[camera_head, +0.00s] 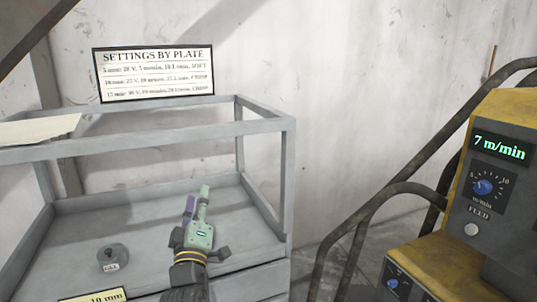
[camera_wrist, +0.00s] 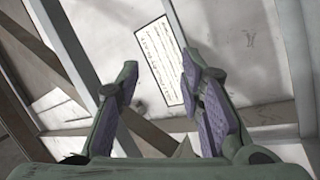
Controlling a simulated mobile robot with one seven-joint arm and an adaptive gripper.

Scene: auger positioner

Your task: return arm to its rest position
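My gripper (camera_head: 197,200) shows in the head view in front of a grey metal bench, its green and purple fingers pointing up and away. In the wrist view my gripper (camera_wrist: 158,65) has its two purple-padded fingers apart with a clear gap between them. Nothing is held between them. The settings sign (camera_wrist: 166,60) on the wall shows through that gap.
The bench (camera_head: 285,165) has a raised frame. A small labelled grey round piece (camera_head: 113,258) sits on it, with a "10 mm" label (camera_head: 95,296) at the front. A yellow machine (camera_head: 500,130) reading 7 m/min and dark curved rails (camera_head: 385,195) stand right.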

